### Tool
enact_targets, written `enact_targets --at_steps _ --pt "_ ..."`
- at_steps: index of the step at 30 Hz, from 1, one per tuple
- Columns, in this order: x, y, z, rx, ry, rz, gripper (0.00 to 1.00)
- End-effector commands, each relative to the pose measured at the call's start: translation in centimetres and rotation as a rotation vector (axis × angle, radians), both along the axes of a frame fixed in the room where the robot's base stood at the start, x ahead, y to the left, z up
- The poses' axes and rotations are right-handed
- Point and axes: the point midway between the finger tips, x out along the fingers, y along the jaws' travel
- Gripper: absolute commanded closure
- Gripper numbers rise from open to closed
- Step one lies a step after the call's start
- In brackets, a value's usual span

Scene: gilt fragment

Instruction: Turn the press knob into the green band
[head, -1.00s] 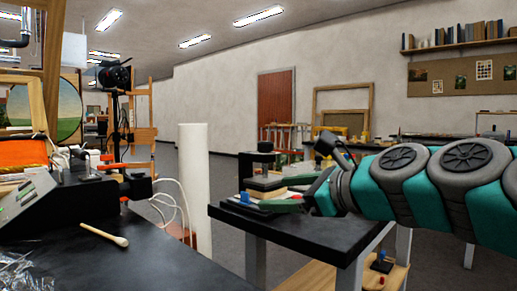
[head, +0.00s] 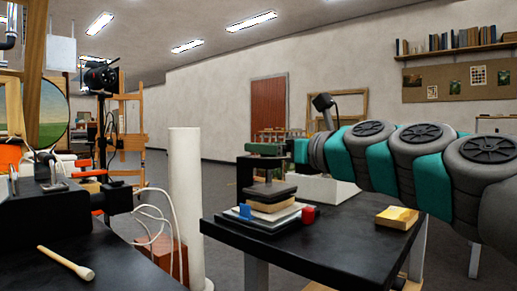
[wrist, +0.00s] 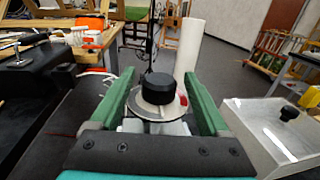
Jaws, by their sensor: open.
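The press (head: 271,192) stands on the black bench, with a dark plate over a wooden block and stacked sheets. Its black round knob (wrist: 158,88) sits above a pale round disc (wrist: 157,110) in the wrist view. A small red patch (wrist: 183,100) shows at the disc's right edge. I cannot make out a green band. My gripper (wrist: 158,77) is open, with its green fingers on either side of the knob and visible gaps to both. In the head view my gripper (head: 264,152) is at the top of the press and hides the knob.
Blue (head: 245,211) and red (head: 308,214) blocks flank the press base. A yellow block (head: 397,217) lies on the bench (head: 330,236). A white roll (head: 187,200) stands left of the bench. The bench front is clear.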

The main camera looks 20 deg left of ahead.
Motion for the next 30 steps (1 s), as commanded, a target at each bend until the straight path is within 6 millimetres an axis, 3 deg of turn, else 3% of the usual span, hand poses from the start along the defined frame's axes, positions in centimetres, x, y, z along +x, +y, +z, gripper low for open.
enact_targets --at_steps 9,20,30 --pt "1.6 2.7 0.0 -0.001 -0.002 0.001 0.2" --pt "1.8 3.0 0.0 -0.001 -0.001 0.001 0.2" --pt "1.8 3.0 0.0 -0.001 -0.001 0.001 0.59"
